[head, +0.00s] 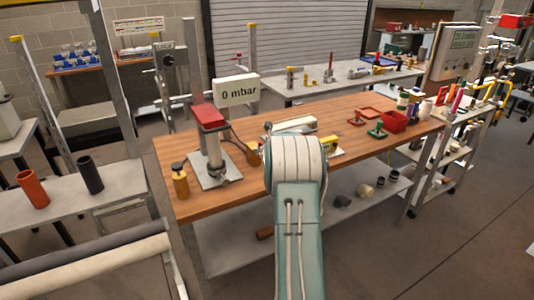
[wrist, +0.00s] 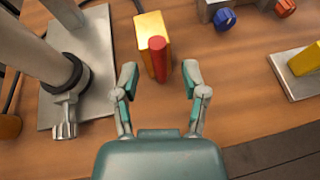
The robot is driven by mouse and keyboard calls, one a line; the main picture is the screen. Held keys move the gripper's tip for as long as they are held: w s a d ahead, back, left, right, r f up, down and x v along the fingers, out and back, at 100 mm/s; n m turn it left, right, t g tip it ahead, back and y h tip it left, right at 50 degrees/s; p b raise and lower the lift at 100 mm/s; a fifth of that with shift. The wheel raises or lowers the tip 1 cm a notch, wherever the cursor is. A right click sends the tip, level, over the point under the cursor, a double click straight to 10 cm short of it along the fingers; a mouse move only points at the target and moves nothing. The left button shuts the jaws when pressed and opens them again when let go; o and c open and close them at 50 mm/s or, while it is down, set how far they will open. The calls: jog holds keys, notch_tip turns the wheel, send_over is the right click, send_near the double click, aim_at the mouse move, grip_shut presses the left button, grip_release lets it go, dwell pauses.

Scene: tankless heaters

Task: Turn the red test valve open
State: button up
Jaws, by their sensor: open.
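In the wrist view, my gripper (wrist: 160,82) is open and empty, one finger low on each side. A red cylindrical bar (wrist: 158,58) lies ahead between the fingertips, against a yellow block (wrist: 154,32) on the wooden table. At the upper right, a grey fitting carries a blue knob (wrist: 225,18) and a red knob (wrist: 285,8). I cannot tell for sure which red part is the test valve. In the head view my arm hides the gripper and this spot.
A metal post on a grey plate (wrist: 103,70) stands left of my gripper. A yellow part on a plate (wrist: 305,60) lies to the right.

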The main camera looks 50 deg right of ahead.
jog(key=v, duration=0.8)
jog(key=shift+s, duration=0.2)
jog(key=shift+a+f, duration=0.1)
jog(key=shift+a, duration=0.05)
jog(key=s+a+r+m+g, duration=0.1)
jog(key=s+a+r+m, duration=0.1)
jog(key=a+r+m, duration=0.45)
jog(key=s+a+r+m+g+y, duration=0.15)
jog(key=a+m, duration=0.25)
jog(key=a, duration=0.6)
jog(key=s+a+r+m+h, duration=0.1)
jog(key=s+a+r+m, duration=0.25)
jog(key=a+m, duration=0.4)
jog(key=s+a+f+m+g+y, duration=0.2)
jog(key=s+a+m+y, duration=0.3)
jog(key=s+a+m, duration=0.6)
jog(key=s+a+g, duration=0.1)
jog(key=s+a, duration=0.8)
jog(key=a, duration=0.1)
jog(key=shift+a+m+g+y, duration=0.2)
jog(key=shift+m+g+y, duration=0.15)
jog(key=shift+m, duration=0.05)
